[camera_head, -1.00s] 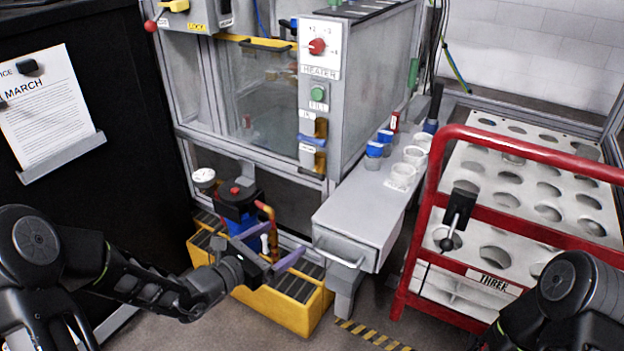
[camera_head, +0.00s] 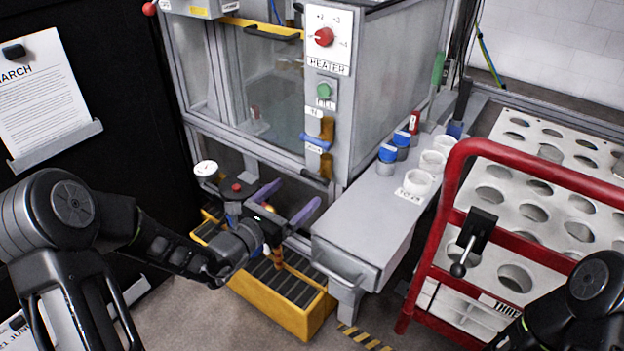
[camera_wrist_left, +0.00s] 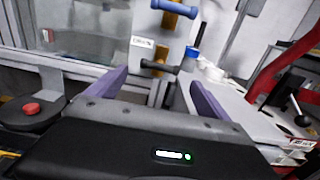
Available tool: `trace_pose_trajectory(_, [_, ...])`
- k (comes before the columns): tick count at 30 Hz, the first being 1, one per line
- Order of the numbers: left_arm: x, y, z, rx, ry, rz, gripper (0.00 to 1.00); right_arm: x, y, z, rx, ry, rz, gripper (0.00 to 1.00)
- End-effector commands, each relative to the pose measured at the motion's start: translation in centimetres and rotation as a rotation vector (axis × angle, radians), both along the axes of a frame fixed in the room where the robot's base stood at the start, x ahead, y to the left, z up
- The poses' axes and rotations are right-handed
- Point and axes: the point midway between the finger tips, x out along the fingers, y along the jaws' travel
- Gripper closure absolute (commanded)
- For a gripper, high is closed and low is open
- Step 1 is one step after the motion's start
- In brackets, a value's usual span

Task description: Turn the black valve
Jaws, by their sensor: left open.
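The black valve (camera_head: 316,181) is the lower of two handles on the front post of the heater cabinet, below a blue-handled valve (camera_head: 316,142). In the left wrist view the black valve (camera_wrist_left: 160,67) lies straight ahead, its bar roughly level, and the blue handle (camera_wrist_left: 175,8) is above it. My left gripper (camera_head: 299,191) is open and empty, its two purple fingers apart and pointing toward the black valve. In the left wrist view my left gripper (camera_wrist_left: 158,78) has the black valve between its fingertips in the picture; contact cannot be told. My right gripper is out of view.
A grey bench (camera_head: 365,230) with white cups juts out right of the valves. A red-topped pump (camera_head: 236,190) and yellow-edged tray (camera_head: 290,318) are around my left wrist. A red rail (camera_head: 455,185) and holed rack stand right. A red heater knob (camera_head: 324,37) is above.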

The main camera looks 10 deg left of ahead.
Motion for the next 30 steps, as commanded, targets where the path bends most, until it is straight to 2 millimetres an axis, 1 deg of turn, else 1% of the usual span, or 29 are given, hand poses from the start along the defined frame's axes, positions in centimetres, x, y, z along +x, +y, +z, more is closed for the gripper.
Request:
trace_pose_trajectory(5, [1.7,-0.8,-0.2,-0.001,-0.001,-0.002,0.10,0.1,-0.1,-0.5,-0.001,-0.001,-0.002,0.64])
trace_pose_trajectory(12, [5.2,-2.2,-0.2,0.000,-0.001,-0.002,0.10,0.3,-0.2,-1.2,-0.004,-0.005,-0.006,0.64])
trace_pose_trajectory(15, [6.3,-2.6,-0.1,0.000,-0.001,-0.002,0.10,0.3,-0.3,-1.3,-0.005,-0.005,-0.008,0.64])
trace_pose_trajectory(19, [6.9,-2.8,-0.1,0.000,0.000,-0.001,0.10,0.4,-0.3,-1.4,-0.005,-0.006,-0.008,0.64])
trace_pose_trajectory(26, [6.9,-2.8,0.0,0.000,0.000,-0.001,0.10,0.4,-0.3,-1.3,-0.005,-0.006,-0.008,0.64])
trace_pose_trajectory(30, [6.9,-2.8,0.0,0.000,0.000,-0.001,0.21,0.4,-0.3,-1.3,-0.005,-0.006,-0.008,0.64])
